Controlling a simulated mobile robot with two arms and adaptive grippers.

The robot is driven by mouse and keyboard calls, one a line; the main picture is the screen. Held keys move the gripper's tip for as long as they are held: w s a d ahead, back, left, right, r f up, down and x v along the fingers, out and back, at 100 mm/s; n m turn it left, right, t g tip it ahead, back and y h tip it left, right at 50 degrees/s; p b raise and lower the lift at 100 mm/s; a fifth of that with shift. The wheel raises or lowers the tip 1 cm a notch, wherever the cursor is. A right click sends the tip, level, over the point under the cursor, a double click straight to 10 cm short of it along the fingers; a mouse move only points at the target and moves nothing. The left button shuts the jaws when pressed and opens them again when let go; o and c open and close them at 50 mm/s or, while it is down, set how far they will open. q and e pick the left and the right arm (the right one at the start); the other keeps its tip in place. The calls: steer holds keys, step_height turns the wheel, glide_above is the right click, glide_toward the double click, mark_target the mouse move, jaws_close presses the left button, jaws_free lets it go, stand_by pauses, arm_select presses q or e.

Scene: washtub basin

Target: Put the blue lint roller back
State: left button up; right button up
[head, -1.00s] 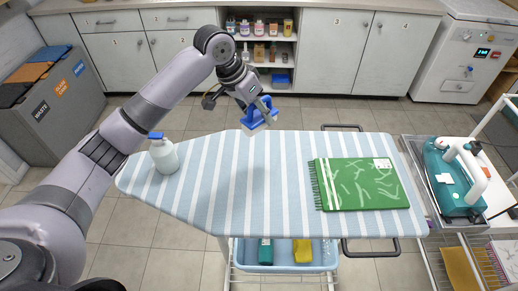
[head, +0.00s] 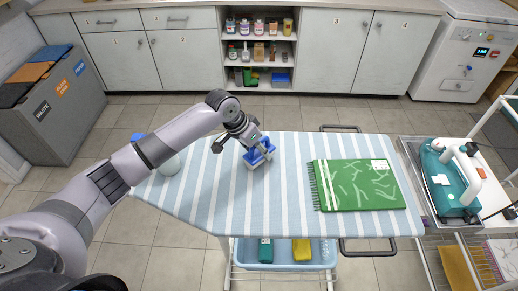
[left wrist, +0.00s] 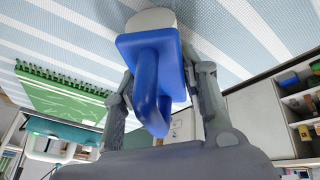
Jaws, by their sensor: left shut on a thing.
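The blue lint roller (head: 259,155) has a blue body with a curved handle and a pale underside. It is in my left gripper (head: 250,143), over the left-middle part of the striped ironing board (head: 230,195). The left wrist view shows the roller (left wrist: 150,75) between the two fingers of my left gripper (left wrist: 166,82), which is shut on it. Its pale end faces the striped cloth; I cannot tell whether it touches. My right gripper is not in view.
Behind are open shelves (head: 261,65) with bottles and a blue bin (head: 281,76). The board between roller and notebook is clear.

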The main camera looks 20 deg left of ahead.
arm_select(q)
steer(key=o, duration=1.3)
steer(key=shift+f, duration=0.1)
steer(key=b+v, duration=0.1)
steer(key=v, duration=1.1)
steer(key=shift+b, duration=0.3)
steer(key=shift+d, duration=0.1)
